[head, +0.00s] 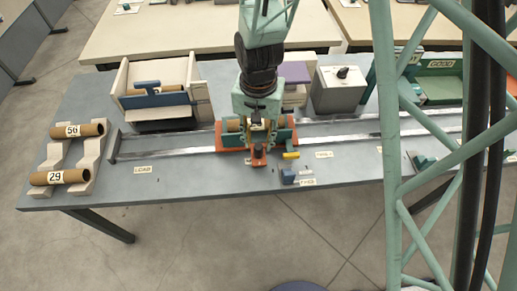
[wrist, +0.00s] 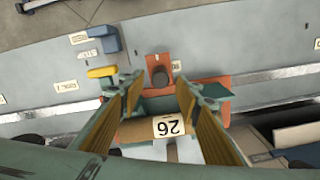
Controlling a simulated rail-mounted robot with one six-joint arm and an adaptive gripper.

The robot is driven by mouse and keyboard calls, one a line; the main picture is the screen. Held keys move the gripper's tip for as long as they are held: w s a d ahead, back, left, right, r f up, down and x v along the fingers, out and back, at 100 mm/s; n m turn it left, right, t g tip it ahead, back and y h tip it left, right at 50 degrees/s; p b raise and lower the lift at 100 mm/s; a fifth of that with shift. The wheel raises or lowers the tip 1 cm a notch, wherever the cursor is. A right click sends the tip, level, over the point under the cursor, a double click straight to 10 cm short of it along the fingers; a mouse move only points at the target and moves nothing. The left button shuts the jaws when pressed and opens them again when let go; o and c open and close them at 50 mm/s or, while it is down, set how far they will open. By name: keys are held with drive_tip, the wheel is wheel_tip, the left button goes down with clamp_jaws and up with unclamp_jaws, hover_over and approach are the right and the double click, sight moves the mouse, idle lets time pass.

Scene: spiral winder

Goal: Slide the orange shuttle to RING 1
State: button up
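The orange shuttle (head: 258,158) sits across the metal rails, left of the middle of the grey bench. It carries a brown tube marked 26 (wrist: 168,127). My gripper (head: 257,118) is right above the shuttle and hides part of it. In the wrist view my gripper (wrist: 158,85) has its fingers wide apart, with the tube showing between and beyond them. The shuttle's upright orange front part (wrist: 160,72) shows ahead of the fingertips. A small label (head: 324,154), which seems to read RING 1, lies just right of the shuttle, in front of the rails.
A yellow block (head: 291,155) and a blue block (head: 288,176) stand near the shuttle's front right. A LOAD label (head: 142,170) lies to the left. Tubes 56 (head: 78,130) and 29 (head: 60,177) rest on a left rack. A grey box (head: 338,90) stands behind the rails.

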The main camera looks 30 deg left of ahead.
sight(259, 146)
drive_tip(key=shift+f, duration=2.55)
clamp_jaws()
